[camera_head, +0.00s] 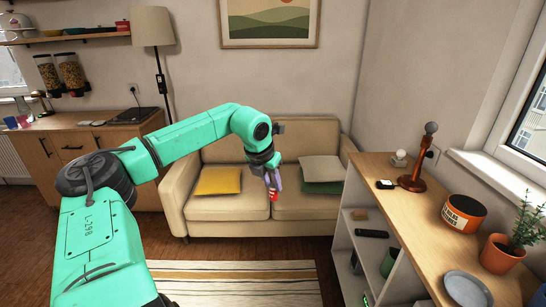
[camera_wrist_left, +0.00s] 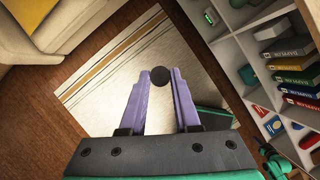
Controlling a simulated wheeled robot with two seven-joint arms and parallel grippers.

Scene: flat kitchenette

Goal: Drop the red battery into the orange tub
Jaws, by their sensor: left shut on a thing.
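My left gripper (camera_head: 271,182) is shut on the red battery (camera_head: 274,195), which hangs from the fingertips in front of the beige sofa in the head view. In the left wrist view, the battery's dark round end (camera_wrist_left: 160,75) shows between the two purple fingers.
A striped rug (camera_head: 240,282) covers the floor before the sofa (camera_head: 215,205).

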